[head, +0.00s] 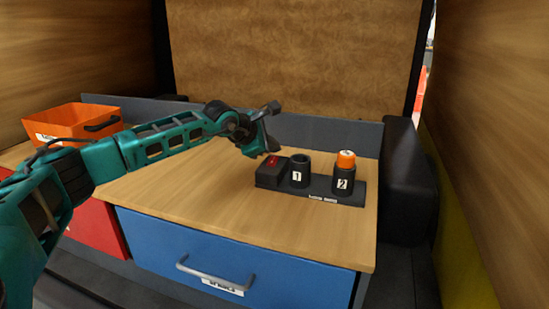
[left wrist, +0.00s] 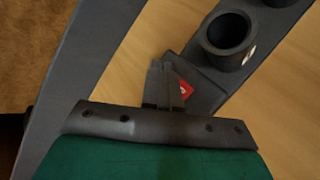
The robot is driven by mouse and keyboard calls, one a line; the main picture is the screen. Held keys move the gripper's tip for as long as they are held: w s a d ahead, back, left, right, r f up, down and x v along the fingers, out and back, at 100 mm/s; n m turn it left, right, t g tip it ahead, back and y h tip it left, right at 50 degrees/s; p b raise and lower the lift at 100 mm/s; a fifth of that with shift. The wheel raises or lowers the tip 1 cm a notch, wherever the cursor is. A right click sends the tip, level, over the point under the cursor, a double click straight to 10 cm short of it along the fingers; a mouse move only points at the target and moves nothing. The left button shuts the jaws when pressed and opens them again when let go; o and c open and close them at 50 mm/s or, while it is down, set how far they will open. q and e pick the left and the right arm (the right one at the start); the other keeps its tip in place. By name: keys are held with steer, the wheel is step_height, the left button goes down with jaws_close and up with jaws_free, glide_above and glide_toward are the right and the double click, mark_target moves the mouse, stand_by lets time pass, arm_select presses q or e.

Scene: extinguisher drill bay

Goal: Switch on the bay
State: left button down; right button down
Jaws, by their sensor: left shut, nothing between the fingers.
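A dark panel (head: 323,188) lies on the wooden worktop. At its left end is a black switch box (head: 268,178) with a red switch (head: 273,160) on top. The red switch also shows in the left wrist view (left wrist: 183,89), partly hidden behind my fingers. The panel carries a black cup marked 1 (head: 299,175), which looks empty, and a cup marked 2 (head: 343,182) with an orange-topped item (head: 346,158) in it. My left gripper (head: 268,151) is shut and empty, just above and beside the red switch; I cannot tell whether it touches. My right gripper is not in view.
An orange bin (head: 75,118) stands at the back left. A blue drawer (head: 240,262) with a grey handle is under the worktop, beside a red front (head: 97,228). A low grey ledge runs along the back. The worktop's front middle is clear.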

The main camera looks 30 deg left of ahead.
mark_target(271, 162)
arm_select(q)
steer(key=shift+f, duration=0.1)
stand_by(0.7)
steer(key=shift+f+b, duration=0.35)
steer(key=shift+b, duration=0.05)
steer(key=shift+w+f+b, duration=0.1)
steer(key=shift+f+b, duration=0.25)
steer(key=shift+f, duration=0.05)
stand_by(0.5)
steer(key=shift+r, duration=0.15)
steer(key=shift+r+p, duration=0.5)
steer(key=shift+r, duration=0.2)
steer(key=shift+s+d+r+p, duration=0.1)
steer(key=shift+s+r+p, duration=0.15)
steer(key=shift+r+p, duration=0.75)
steer(key=shift+s+r+p, duration=0.25)
steer(key=shift+r+p, duration=0.2)
steer(key=shift+r, duration=1.05)
